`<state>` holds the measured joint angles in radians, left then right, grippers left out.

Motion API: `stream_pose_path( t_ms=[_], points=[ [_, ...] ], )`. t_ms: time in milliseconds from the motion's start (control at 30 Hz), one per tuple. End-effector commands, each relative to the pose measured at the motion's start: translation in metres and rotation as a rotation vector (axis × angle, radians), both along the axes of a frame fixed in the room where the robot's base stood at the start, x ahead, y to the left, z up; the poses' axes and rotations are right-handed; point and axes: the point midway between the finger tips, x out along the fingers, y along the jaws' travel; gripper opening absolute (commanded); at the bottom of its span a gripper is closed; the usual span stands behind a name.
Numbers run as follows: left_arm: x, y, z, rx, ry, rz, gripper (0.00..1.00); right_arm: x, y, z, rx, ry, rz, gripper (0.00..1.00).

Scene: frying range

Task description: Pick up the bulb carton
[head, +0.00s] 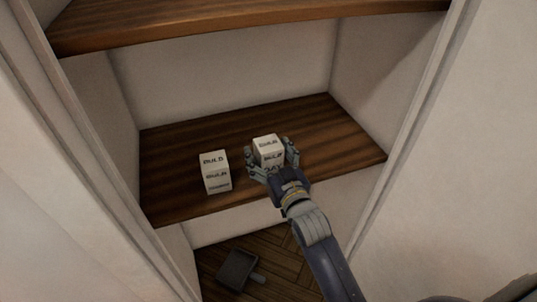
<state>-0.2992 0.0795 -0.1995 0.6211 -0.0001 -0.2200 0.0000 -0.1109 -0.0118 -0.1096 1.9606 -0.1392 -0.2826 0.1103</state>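Two white bulb cartons with dark lettering are on the lower wooden shelf in the head view. One bulb carton (215,173) stands at the left near the shelf's front edge, with no gripper at it. The other bulb carton (267,143) is to its right, between the fingers of my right gripper (271,156). One finger is on each side of this carton, and the gripper covers part of its lower front. I cannot tell whether the fingers press on it or whether it is clear of the shelf. My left gripper is not in view.
The lower shelf (340,150) has free room at the back and right. An upper shelf (200,25) runs above it, with side walls at left and right. A dark dustpan-like object (238,269) lies on the wooden floor below.

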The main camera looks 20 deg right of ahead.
Motion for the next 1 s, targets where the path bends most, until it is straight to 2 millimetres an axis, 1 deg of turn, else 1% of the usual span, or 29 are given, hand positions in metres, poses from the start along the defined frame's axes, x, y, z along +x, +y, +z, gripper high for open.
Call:
stream_pose_path(
  t_ms=[33, 67, 100, 167, 200, 533, 633, 767, 867, 933, 1000],
  points=[
    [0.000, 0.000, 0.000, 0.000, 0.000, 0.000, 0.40, 0.000, 0.000, 0.000, 0.000, 0.000, 0.000, 0.66],
    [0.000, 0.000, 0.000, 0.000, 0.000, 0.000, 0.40, 0.000, 0.000, 0.000, 0.000, 0.000, 0.000, 0.59],
    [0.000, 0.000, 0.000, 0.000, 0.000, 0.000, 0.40, 0.000, 0.000, 0.000, 0.000, 0.000, 0.000, 0.50],
    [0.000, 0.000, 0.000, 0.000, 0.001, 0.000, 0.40, 0.000, 0.000, 0.000, 0.000, 0.000, 0.000, 0.36],
    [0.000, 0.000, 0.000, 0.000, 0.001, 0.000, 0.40, 0.000, 0.000, 0.000, 0.000, 0.000, 0.000, 0.27],
    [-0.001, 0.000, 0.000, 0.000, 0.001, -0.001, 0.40, 0.000, 0.000, 0.001, 0.000, -0.001, 0.000, 0.27],
    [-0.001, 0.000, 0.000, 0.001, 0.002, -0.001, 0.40, 0.000, 0.000, 0.004, 0.000, -0.002, 0.000, 0.27],
    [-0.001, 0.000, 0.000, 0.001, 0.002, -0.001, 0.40, 0.000, 0.000, 0.014, -0.001, -0.003, 0.000, 0.27],
    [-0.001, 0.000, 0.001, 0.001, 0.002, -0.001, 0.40, 0.000, 0.000, 0.028, -0.001, -0.005, 0.000, 0.27],
    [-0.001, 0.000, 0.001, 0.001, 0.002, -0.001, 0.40, 0.000, 0.000, 0.040, -0.001, -0.007, 0.001, 0.27],
    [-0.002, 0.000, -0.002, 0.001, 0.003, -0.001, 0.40, -0.016, 0.003, 0.035, 0.002, 0.002, 0.001, 0.27]
  ],
)
